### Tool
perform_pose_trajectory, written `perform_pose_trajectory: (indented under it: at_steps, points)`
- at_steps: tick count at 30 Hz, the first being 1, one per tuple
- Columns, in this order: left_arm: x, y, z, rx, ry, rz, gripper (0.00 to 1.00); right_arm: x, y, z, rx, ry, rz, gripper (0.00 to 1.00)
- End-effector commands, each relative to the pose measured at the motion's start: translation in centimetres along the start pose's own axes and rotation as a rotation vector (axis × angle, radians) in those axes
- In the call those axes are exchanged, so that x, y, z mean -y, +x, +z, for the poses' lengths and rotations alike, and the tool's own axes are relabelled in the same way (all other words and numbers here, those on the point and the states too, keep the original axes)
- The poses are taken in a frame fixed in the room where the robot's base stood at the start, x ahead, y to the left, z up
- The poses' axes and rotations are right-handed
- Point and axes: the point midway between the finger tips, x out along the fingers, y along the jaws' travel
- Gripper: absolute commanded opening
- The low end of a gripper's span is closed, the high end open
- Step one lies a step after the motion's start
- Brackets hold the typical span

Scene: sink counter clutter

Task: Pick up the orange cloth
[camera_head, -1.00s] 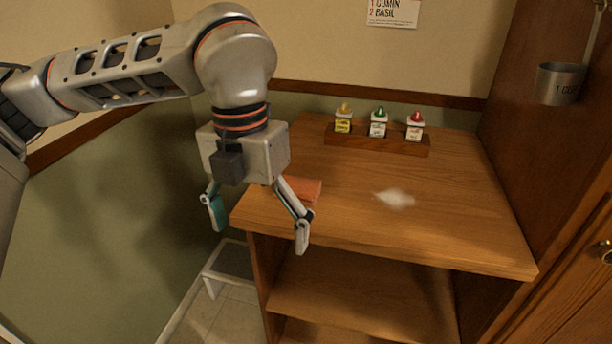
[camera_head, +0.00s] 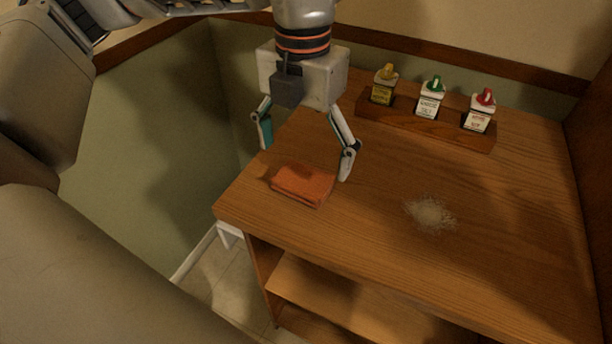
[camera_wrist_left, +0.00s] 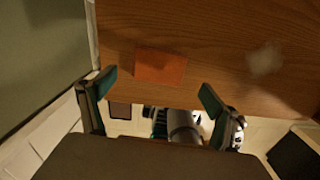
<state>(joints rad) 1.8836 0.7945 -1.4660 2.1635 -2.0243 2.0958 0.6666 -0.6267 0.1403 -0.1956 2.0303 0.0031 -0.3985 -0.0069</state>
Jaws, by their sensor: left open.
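The orange cloth (camera_head: 302,186) lies folded flat on the wooden counter (camera_head: 372,222), near its left edge. It also shows in the left wrist view (camera_wrist_left: 160,67), ahead of and between the two fingers. My left gripper (camera_head: 305,158) is open and empty, with its fingers spread. In the head view it hangs over the left part of the counter, and its fingertips appear just behind and above the cloth. In the left wrist view the gripper (camera_wrist_left: 154,92) shows a finger on each side, apart from the cloth.
A wooden rack (camera_head: 425,127) holds a yellow-topped, a green-topped and a red-topped bottle at the back of the counter. A patch of pale powder (camera_head: 431,213) lies right of the cloth. Walls bound the back and right. Bare counter lies around the cloth.

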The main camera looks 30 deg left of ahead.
Motion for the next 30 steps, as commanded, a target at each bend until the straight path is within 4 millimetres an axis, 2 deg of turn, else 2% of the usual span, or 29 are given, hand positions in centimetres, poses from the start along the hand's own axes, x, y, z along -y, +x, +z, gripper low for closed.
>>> perform_pose_trajectory:
  at_steps: [5,12,20,24,25,30]
  points:
    - [-0.1,1.5,0.1,-0.002,0.000,0.000,0.89,0.1,0.0,0.3,0.003,-0.001,-0.001,0.40]
    - [-0.3,5.0,0.1,-0.004,0.000,0.000,0.89,0.1,0.2,0.5,0.004,-0.005,0.000,0.40]
    - [-0.3,5.3,0.1,0.001,0.000,-0.001,0.89,-0.3,0.4,0.0,-0.004,-0.009,0.006,0.40]
    - [-0.3,5.3,0.1,0.000,0.000,0.000,0.55,-0.3,0.4,-0.1,-0.005,-0.009,0.006,0.40]
    - [-0.3,5.3,0.1,0.000,0.000,0.000,0.51,-0.3,0.4,-0.1,-0.005,-0.009,0.006,0.40]
    - [-0.3,5.3,0.1,0.000,0.000,0.000,0.51,-0.3,0.4,-0.1,-0.005,-0.008,0.006,0.40]
